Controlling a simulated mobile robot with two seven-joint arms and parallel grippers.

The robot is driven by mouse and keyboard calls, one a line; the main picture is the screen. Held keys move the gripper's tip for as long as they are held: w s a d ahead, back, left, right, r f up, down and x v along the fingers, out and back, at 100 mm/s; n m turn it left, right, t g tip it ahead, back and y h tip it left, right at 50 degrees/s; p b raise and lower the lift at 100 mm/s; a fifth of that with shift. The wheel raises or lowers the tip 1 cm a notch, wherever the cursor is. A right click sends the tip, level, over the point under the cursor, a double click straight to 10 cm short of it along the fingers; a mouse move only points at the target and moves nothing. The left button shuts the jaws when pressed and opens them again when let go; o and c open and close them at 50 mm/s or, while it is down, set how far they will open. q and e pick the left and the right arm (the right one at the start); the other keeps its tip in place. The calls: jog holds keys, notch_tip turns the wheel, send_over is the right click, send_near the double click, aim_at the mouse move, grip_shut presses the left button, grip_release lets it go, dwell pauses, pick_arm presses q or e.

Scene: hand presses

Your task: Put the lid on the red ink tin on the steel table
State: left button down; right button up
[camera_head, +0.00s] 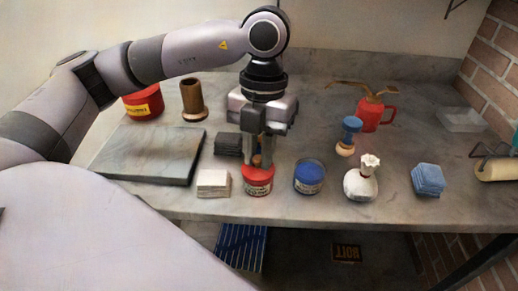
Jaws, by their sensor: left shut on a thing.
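The red ink tin (258,184) stands upright near the front edge of the steel table (330,206), with a dark label on its side. My left gripper (257,161) points straight down over the tin. Its fingers are shut on a small orange-brown piece that looks like the knob of the lid (257,160). The fingertips are right above the tin's red top. I cannot tell whether the lid touches the rim, as the fingers hide part of it. My right gripper is not in view.
A blue ink tin (309,178) stands close on the right, and a white block stack (213,183) on the left. A dark stack (228,144) is behind. A grey slab (150,153) lies left.

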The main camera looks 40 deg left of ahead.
pick_arm(q)
jog(key=shift+f, duration=0.1)
dwell(0.6)
jog(key=shift+c, duration=2.3)
grip_release()
jog(key=shift+r+p, duration=2.6)
jog(key=shift+r, duration=0.95)
